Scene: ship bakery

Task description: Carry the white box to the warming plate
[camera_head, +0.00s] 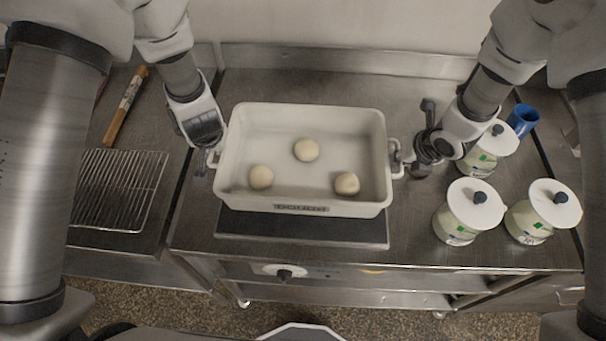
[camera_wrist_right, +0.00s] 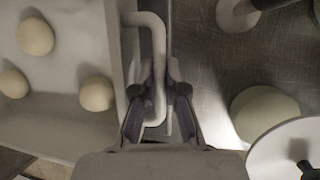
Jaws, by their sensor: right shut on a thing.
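The white box (camera_head: 231,150) is a deep rectangular pan with a handle at each end, holding three pale dough balls (camera_head: 306,150). It looks level and covers the rear of the dark flat warming plate (camera_head: 300,228), whose front strip shows. I cannot tell whether the box touches the plate. My right gripper (camera_head: 404,158) is shut on the box's right handle, and the right wrist view shows the handle (camera_wrist_right: 158,40) between the fingers. My left gripper (camera_head: 212,152) is at the left handle; its fingers are mostly hidden, so its grip is unclear.
Several white-lidded jars (camera_head: 475,204) stand at the right, with a blue cup (camera_head: 522,120) behind them. A wire rack (camera_head: 118,188) and a wooden-handled brush (camera_head: 125,106) lie on the left counter. A knob (camera_head: 285,275) is on the counter front. A back ledge (camera_head: 340,60) runs behind.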

